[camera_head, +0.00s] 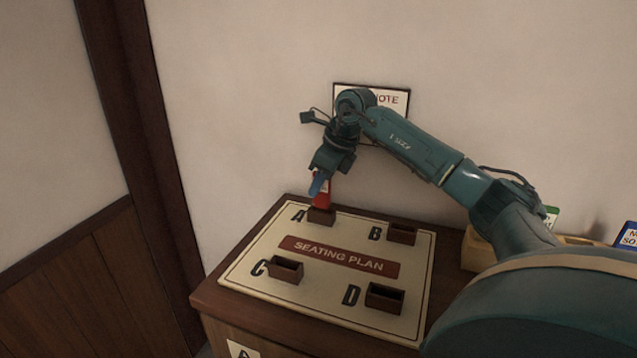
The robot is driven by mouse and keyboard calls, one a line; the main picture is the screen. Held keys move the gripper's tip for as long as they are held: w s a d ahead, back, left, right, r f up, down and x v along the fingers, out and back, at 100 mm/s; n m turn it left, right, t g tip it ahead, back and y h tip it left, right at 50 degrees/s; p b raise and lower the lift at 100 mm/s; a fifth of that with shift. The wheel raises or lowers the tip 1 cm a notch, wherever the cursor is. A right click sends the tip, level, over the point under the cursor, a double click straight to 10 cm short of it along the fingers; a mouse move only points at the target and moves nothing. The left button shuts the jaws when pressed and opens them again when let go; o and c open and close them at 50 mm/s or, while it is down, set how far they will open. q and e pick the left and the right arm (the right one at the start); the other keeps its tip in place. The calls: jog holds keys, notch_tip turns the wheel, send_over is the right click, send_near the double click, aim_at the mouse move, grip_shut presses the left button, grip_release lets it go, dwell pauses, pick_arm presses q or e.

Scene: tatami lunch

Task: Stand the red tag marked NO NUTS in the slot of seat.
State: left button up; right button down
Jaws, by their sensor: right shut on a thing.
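The red tag (324,198) stands upright at the slot marked A (321,217), at the back left of the seating plan board (250,272). Its lower end meets the top of that slot; I cannot tell how deep it sits. Its lettering is too small and partly hidden to read. My right gripper (318,187) is shut on the red tag from above. The slots at B (402,234), C (286,270) and D (384,298) look empty. My left gripper is not in view.
The board lies on a wooden cabinet (216,296) against the wall. A framed note (395,99) hangs behind my right arm and is partly hidden. At the right, a light tray (473,252), a green-edged tag (551,216) and a blue tag (628,235) show beyond my arm.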

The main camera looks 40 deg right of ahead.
jog(key=shift+f, duration=0.1)
jog(key=shift+f+b, duration=0.4)
jog(key=shift+f, duration=0.3)
jog(key=shift+r, duration=0.1)
dwell(0.4)
jog(key=shift+f, duration=0.45)
dwell(0.3)
jog(key=shift+f, duration=0.15)
dwell(0.5)
jog(key=c, duration=0.8)
grip_release()
jog(key=shift+o, duration=0.2)
